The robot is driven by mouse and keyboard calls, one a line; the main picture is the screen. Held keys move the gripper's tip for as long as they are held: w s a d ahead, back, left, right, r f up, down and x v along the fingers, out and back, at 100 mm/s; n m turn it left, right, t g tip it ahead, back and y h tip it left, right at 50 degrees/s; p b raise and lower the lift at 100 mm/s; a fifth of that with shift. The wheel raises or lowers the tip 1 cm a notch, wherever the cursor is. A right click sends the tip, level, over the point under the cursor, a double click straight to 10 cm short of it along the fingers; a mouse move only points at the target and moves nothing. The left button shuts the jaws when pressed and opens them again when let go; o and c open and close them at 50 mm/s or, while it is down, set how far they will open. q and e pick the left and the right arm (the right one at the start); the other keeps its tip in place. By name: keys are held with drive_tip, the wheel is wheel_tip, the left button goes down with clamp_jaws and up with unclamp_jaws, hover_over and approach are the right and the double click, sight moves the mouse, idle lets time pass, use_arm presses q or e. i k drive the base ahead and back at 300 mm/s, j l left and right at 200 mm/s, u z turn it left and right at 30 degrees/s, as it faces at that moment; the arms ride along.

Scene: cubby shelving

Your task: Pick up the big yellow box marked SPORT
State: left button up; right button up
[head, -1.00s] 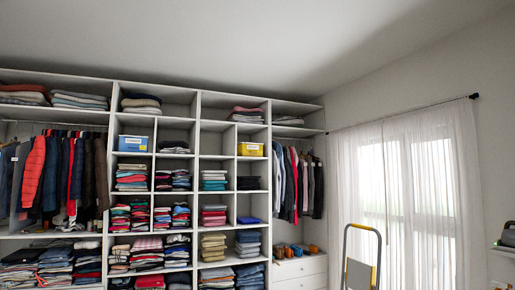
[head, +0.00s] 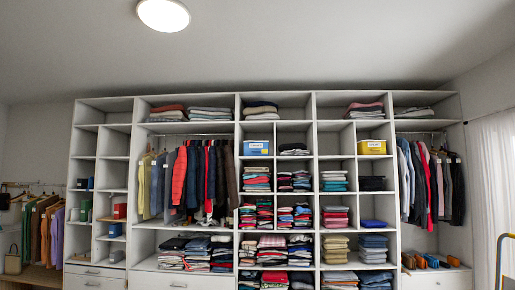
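A yellow box (head: 372,147) with a white label sits in a cubby of the shelving, right of the middle, in the head view. The writing on its label is too small to read for sure. A blue box (head: 256,147) with a similar white label stands in a cubby to its left at about the same height. Neither of my grippers shows in the head view.
White cubby shelving (head: 315,128) fills the wall, with folded clothes and hanging clothes (head: 205,175). A ladder-like yellow and grey frame (head: 500,258) stands at the right edge, near the curtain (head: 495,170). Shoes (head: 430,261) sit low on the right.

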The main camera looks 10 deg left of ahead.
sight(364, 148)
drive_tip(key=z, duration=0.4)
drive_tip(key=l+z, duration=0.25)
drive_tip(key=i+l+z, duration=0.2)
drive_tip(key=l, duration=0.25)
drive_tip(key=l+z, duration=0.25)
drive_tip(key=i+l+z, duration=0.2)
drive_tip(key=l, duration=0.2)
drive_tip(key=i+l+z, duration=0.1)
drive_tip(key=i+l, duration=0.2)
drive_tip(key=i+l+z, duration=0.1)
drive_tip(key=i+l, duration=0.15)
drive_tip(key=i, duration=0.2)
drive_tip(key=i+l+z, duration=0.1)
drive_tip(key=i+l, duration=0.15)
drive_tip(key=i, duration=0.15)
drive_tip(key=i+j+u, duration=0.1)
drive_tip(key=i+u, duration=0.7)
drive_tip(key=i+l+u, duration=0.25)
drive_tip(key=i+u, duration=0.15)
drive_tip(key=i+j+u, duration=0.2)
drive_tip(key=i+u, duration=0.2)
drive_tip(key=i, duration=0.75)
drive_tip(key=i+l+u, duration=0.15)
drive_tip(key=i+u, duration=0.2)
drive_tip(key=i, duration=0.75)
